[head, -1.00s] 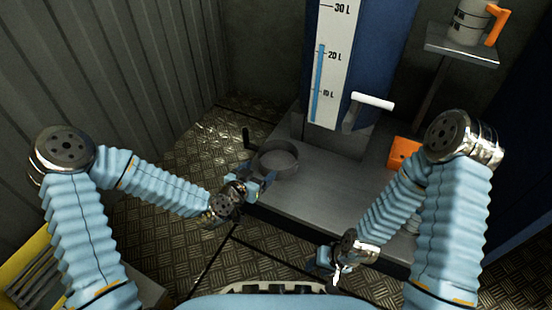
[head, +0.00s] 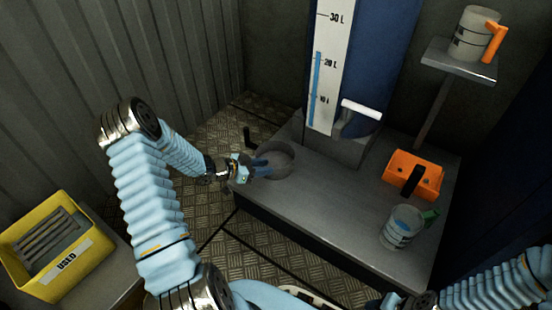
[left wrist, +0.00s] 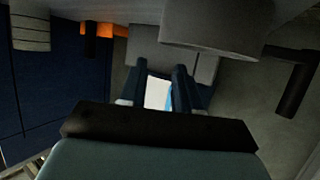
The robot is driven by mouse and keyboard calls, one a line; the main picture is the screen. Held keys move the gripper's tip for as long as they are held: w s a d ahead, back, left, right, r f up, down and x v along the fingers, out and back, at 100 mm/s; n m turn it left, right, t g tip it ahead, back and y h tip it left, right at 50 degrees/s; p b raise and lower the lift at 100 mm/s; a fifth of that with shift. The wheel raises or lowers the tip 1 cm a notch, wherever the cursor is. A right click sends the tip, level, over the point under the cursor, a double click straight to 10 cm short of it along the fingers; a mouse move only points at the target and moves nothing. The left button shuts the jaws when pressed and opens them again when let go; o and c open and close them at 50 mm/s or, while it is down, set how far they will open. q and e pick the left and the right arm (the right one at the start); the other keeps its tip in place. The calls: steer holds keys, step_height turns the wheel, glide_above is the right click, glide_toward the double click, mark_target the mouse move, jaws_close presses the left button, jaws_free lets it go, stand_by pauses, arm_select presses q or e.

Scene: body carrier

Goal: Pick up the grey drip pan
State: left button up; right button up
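The grey drip pan (head: 286,150) is a round, shallow pan at the left end of the grey platform, with a black handle (head: 248,138) standing up at its left. My left gripper (head: 261,167) is at the pan's near left side, close to its rim; I cannot tell if it touches. In the left wrist view the left gripper (left wrist: 162,72) has its fingers apart with nothing between them. A round grey body, likely the pan (left wrist: 215,28), shows above right of the fingers. My right gripper (head: 393,301) is only partly in view at the bottom edge.
The platform (head: 325,190) is bare in its middle. A jug with a green handle (head: 402,228) and an orange box (head: 413,175) stand at its right. A blue column with a litre scale (head: 327,70) rises behind. A yellow bin (head: 45,262) stands lower left.

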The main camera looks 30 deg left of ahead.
arm_select(q)
steer(key=x, duration=0.4)
steer(key=shift+b, duration=0.3)
steer(key=b+x, duration=0.1)
steer(key=x, duration=0.3)
steer(key=shift+w+a+f, duration=0.1)
steer(key=shift+w+f, duration=0.05)
steer(key=shift+w, duration=0.15)
steer(key=shift+w+d+f, duration=0.1)
steer(key=shift+w+d, duration=0.2)
steer(key=shift+w, duration=0.1)
jaws_close()
